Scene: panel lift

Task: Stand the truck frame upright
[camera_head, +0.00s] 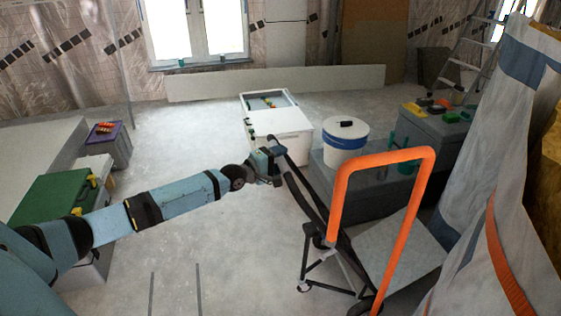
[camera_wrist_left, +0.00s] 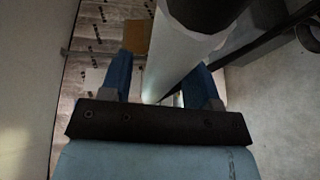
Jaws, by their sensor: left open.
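The truck frame (camera_head: 313,205) leans at a slant right of centre in the head view, its long black bars running from the upper left down to the floor. An orange hoop (camera_head: 341,180) rises at its right side. My left gripper (camera_head: 272,160) is at the upper end of the black bars. In the left wrist view my left gripper (camera_wrist_left: 161,72) is open, and a pale round bar (camera_wrist_left: 178,58) with a dark part runs between or just beyond its blue fingers. I cannot tell whether they touch. My right gripper is not in view.
A white box (camera_head: 280,122), a white bucket with a blue band (camera_head: 345,140) and grey cases (camera_head: 430,135) stand behind the frame. Draped sheeting (camera_head: 500,170) closes the right side. A green-lidded box (camera_head: 50,200) stands at left. The floor (camera_head: 200,262) at front centre is clear.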

